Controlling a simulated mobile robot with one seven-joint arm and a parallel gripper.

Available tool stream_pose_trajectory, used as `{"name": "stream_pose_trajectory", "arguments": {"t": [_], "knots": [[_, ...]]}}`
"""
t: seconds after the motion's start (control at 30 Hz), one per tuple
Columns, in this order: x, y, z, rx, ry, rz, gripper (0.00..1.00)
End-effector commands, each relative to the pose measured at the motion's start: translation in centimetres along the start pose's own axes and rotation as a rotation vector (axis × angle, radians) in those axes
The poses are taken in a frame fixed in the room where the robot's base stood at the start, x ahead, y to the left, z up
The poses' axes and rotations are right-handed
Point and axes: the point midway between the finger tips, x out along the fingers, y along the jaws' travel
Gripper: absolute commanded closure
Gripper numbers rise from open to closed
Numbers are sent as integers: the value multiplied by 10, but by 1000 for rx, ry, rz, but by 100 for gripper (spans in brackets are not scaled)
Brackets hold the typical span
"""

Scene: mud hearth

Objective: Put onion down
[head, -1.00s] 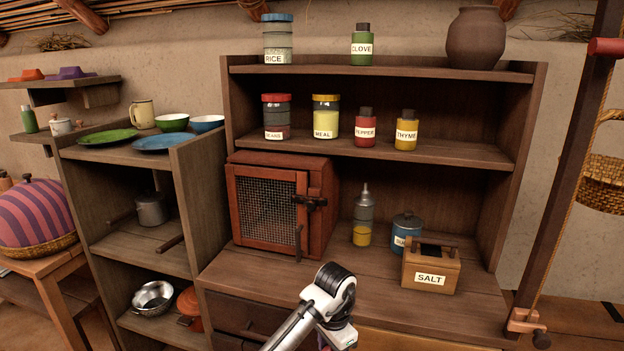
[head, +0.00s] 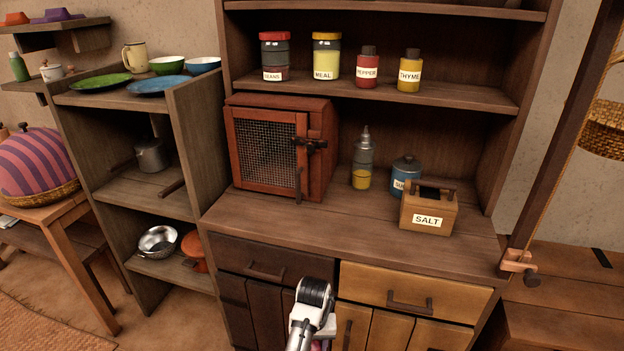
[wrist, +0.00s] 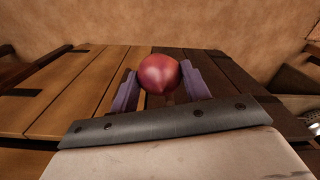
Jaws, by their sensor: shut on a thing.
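A red onion (wrist: 159,74) is in the wrist view, between the two purple fingers of my gripper (wrist: 160,88). The gripper is shut on it. Behind the onion in that view is a wooden plank surface (wrist: 85,85); I cannot tell whether the onion touches it. In the head view my arm's end shows at the bottom centre, in front of the cabinet drawers. The fingers are mostly hidden there, with only a small pinkish patch at the lower edge.
The cabinet counter (head: 310,225) has free room at its front. On it stand a mesh-door box (head: 268,150), an oil bottle (head: 362,160), a blue tin (head: 405,172) and a salt box (head: 428,210). Shelves with bowls and plates are at left.

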Motion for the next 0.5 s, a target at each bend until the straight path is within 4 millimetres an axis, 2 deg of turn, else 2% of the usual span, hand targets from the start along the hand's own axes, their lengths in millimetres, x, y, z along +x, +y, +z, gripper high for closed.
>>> {"name": "stream_pose_trajectory", "arguments": {"t": [0.13, 0.23, 0.5], "knots": [[0, 0, 0, 2, 0, 1, 77], [10, 2, 0, 1, 1, 7, 77], [75, 5, 13, -4, 4, 14, 77]]}}
